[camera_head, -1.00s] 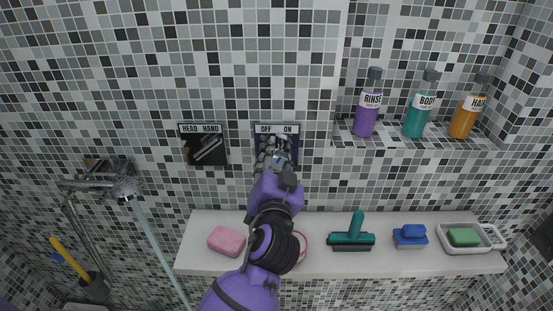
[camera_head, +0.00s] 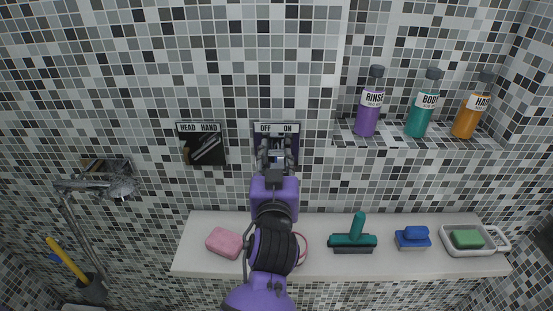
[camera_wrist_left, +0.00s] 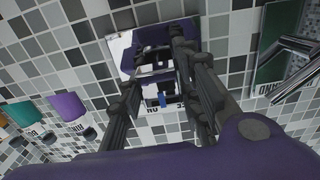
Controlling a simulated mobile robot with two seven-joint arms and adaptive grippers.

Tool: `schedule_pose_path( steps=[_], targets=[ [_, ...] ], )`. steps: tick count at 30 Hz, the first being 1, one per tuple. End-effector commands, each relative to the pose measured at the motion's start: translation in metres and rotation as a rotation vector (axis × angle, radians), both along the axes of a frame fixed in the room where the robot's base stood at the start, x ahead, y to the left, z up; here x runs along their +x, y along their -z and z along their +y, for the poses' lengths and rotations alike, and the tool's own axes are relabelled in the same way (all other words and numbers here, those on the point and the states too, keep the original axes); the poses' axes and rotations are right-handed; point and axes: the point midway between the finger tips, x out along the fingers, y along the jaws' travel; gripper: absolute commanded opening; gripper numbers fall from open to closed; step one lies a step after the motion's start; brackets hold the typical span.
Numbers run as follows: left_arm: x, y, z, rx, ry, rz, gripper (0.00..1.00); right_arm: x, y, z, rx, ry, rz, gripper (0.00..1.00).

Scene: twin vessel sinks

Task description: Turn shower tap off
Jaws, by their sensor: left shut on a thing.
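The OFF/ON tap panel (camera_head: 290,128) is on the tiled wall in the middle of the head view. My left gripper (camera_head: 277,152) is right at the panel, shut on the tap handle. The fingers hide most of the handle. In the left wrist view the panel (camera_wrist_left: 120,45) appears upside down behind the fingers. The shower head (camera_head: 122,187) is on the left wall, and no water stream shows from it. My right gripper is not in view.
A HEAD/HAND panel (camera_head: 203,148) is left of the tap. A white shelf below bears a pink sponge (camera_head: 225,242), a green squeegee (camera_head: 352,238), a blue brush (camera_head: 412,236) and a soap dish (camera_head: 452,248). Bottles, including a purple one (camera_head: 369,118), stand on the upper right ledge.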

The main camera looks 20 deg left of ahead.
Motion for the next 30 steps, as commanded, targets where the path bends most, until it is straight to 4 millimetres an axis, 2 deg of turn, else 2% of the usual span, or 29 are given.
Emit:
schedule_pose_path(
  steps=[4, 5, 9, 20, 23, 30],
  targets=[
    [0.000, 0.000, 0.000, -0.004, 0.001, -0.001, 0.06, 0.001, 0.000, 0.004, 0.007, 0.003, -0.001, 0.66],
    [0.000, 0.000, -0.001, -0.004, 0.001, 0.000, 0.33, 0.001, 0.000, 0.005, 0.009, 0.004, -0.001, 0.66],
    [0.000, 0.000, 0.000, -0.002, 0.001, -0.001, 0.51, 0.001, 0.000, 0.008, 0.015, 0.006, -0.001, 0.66],
    [0.000, -0.004, 0.000, 0.001, 0.001, -0.002, 0.52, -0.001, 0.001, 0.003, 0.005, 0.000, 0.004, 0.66],
    [0.000, -0.015, 0.000, 0.000, 0.000, -0.004, 0.52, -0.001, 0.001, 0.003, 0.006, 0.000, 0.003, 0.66],
    [0.000, -0.063, -0.001, -0.002, 0.001, -0.007, 0.52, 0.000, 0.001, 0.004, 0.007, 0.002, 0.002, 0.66]
  ],
)
